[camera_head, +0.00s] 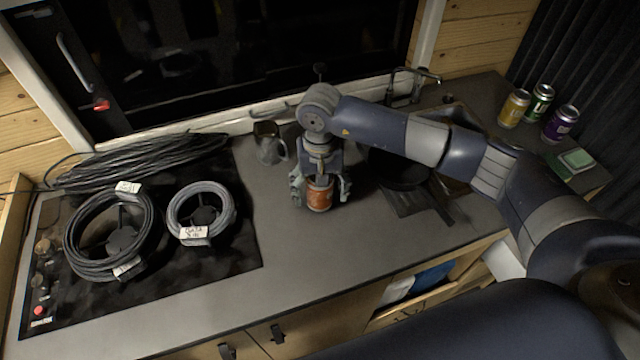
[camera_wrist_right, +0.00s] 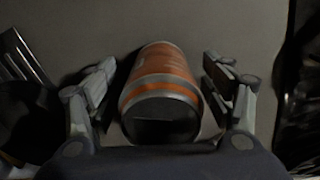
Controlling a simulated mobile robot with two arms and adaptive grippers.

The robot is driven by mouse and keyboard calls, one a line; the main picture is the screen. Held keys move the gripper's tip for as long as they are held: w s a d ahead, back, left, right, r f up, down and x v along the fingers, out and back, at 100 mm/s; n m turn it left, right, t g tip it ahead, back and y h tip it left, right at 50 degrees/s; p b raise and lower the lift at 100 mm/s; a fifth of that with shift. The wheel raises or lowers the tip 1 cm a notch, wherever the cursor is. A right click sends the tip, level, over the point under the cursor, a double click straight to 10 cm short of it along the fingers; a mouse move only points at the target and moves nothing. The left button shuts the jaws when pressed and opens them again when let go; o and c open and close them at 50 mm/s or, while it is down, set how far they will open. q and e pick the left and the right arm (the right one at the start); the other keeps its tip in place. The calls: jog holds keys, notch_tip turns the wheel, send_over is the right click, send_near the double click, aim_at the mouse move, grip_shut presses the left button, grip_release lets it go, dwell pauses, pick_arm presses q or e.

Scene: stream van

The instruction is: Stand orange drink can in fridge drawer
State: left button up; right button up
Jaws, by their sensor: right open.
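The orange drink can (camera_head: 320,194) stands upright on the grey counter, with its top partly hidden by my gripper. My right gripper (camera_head: 320,196) is above it, with its open fingers on either side of the can. In the right wrist view the can (camera_wrist_right: 161,90) lies between the two fingers (camera_wrist_right: 162,88), with a gap visible on each side. A partly open drawer (camera_head: 425,290) shows below the counter's front edge, with white and blue things in it; I cannot tell whether it is the fridge drawer. My left gripper is not in view.
Coiled cables (camera_head: 108,235) lie on the black hob at left. A metal mug (camera_head: 269,143) stands left of my gripper. A dark pan (camera_head: 398,168) is to the right, by the sink. Several cans (camera_head: 514,108) stand at the far right. The front counter is clear.

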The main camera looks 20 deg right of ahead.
jog(key=c, duration=1.3)
jog(key=shift+c, duration=1.2)
jog(key=shift+w+r, duration=0.1)
